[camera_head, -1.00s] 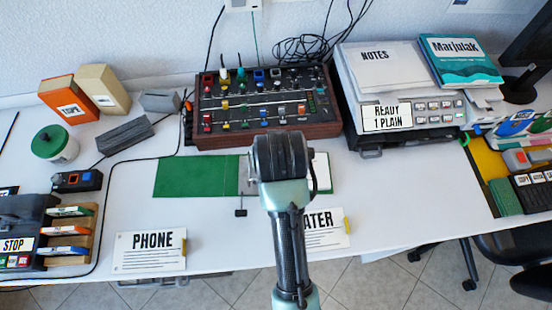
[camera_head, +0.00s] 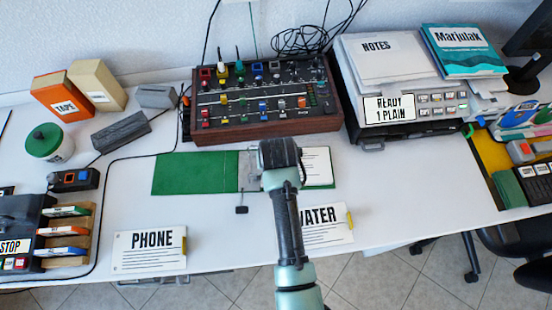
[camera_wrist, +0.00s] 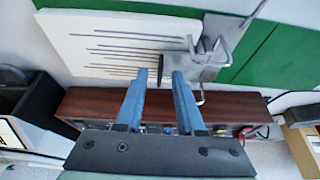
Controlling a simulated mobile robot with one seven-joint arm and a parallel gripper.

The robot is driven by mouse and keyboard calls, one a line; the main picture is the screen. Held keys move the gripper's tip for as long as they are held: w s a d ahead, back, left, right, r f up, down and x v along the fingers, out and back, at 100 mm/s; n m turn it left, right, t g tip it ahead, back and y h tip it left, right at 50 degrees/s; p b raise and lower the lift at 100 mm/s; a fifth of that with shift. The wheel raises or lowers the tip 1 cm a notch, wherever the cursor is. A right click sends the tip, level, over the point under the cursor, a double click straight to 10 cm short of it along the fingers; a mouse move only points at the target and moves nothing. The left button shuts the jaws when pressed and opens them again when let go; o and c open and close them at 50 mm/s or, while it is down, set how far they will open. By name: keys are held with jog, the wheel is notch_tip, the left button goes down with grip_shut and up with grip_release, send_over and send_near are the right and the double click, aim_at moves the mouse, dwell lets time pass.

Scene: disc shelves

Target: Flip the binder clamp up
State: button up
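The green binder (camera_head: 195,173) lies open on the white desk, with white paper (camera_head: 316,165) on its right side. The metal binder clamp (camera_wrist: 212,45), a grey plate with bent wire levers, sits at the paper's edge in the wrist view. In the head view the clamp (camera_head: 247,172) is partly hidden by my gripper. A small dark tab (camera_head: 241,210) on a thin rod sticks out toward the desk's front edge.
A wood-framed control panel (camera_head: 255,131) stands behind the binder. A printer (camera_head: 405,95) stands to the right. The WATER card (camera_head: 325,224) lies partly under my arm, the PHONE card (camera_head: 148,250) to the left. The desk left of the binder's near side is clear.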

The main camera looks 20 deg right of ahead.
jog(key=shift+f, duration=0.15)
grip_shut()
